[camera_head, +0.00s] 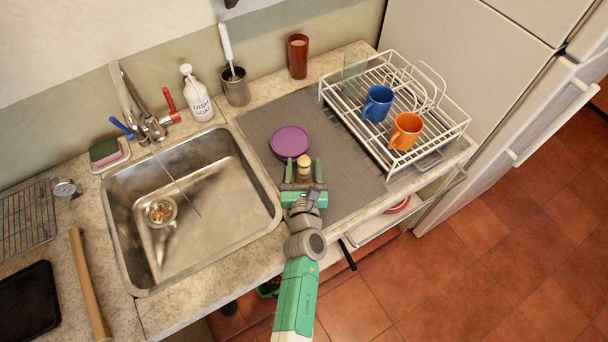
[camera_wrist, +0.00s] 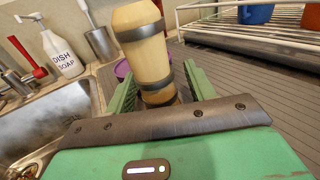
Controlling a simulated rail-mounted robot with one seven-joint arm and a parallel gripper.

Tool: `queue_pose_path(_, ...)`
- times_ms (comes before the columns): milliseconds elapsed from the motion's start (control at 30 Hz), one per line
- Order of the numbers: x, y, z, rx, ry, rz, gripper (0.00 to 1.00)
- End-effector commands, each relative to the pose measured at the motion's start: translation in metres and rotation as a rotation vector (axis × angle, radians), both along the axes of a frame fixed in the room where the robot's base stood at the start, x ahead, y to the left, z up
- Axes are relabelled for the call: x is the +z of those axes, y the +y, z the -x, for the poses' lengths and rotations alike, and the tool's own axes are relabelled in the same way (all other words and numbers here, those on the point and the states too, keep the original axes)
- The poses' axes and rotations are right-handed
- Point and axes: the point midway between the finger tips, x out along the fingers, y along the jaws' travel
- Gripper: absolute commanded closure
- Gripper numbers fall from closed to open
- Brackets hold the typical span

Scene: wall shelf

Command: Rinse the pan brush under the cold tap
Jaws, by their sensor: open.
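A cream, rounded piece with grey bands (camera_wrist: 143,45) stands between my open gripper's (camera_wrist: 155,90) fingers in the wrist view; its lower end is hidden. It also shows in the head view (camera_head: 304,161), by the purple bowl or lid. I cannot tell whether it is the pan brush. A white-handled tool (camera_head: 226,42) stands in a metal cup (camera_head: 236,90). My gripper (camera_head: 302,172) is over the grey mat, right of the sink. The tap (camera_head: 145,122) has a blue lever (camera_head: 121,128) left and a red lever (camera_head: 170,106) right. A thin line runs from it into the sink (camera_head: 205,262).
A purple round bowl or lid (camera_head: 289,141) is on the grey mat (camera_head: 345,180). The white rack (camera_head: 440,140) with a blue mug (camera_head: 377,103) and orange mug (camera_head: 405,131) stands right. Dish soap (camera_head: 198,98) and a brown cup (camera_head: 298,57) stand behind. The sink basin is mostly clear.

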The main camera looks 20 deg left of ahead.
Motion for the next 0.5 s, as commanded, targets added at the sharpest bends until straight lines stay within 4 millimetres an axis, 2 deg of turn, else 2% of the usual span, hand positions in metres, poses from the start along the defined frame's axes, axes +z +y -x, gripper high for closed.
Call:
queue_pose_path(133, 0.0009, -0.0004, 0.0, -0.001, -0.001, 0.0, 0.48)
queue_pose_path(367, 0.001, -0.0007, 0.0001, -0.001, -0.001, -0.001, 0.93)
queue_pose_path(500, 0.0011, -0.0007, 0.0001, -0.001, -0.001, -0.001, 0.98)
